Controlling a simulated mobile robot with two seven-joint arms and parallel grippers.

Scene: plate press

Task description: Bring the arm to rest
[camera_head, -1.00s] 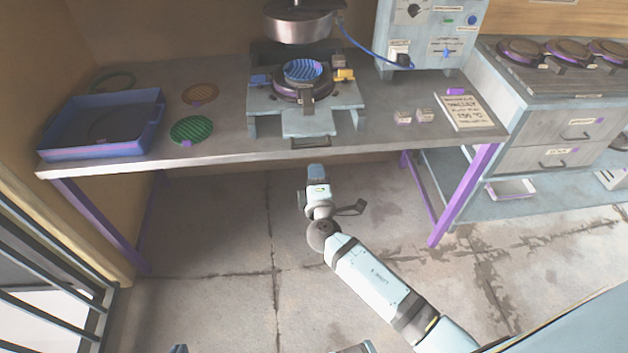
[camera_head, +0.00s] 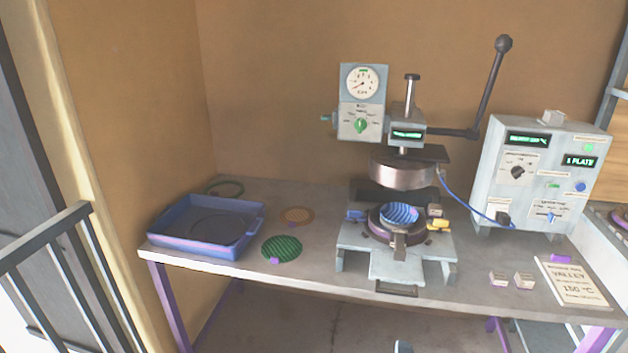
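My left gripper is out of view. The press (camera_head: 403,170) stands on the table with its head raised and its lever pointing up to the right. A blue ribbed disc (camera_head: 399,214) lies on the round lower plate under the head.
The grey table (camera_head: 330,277) has purple legs.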

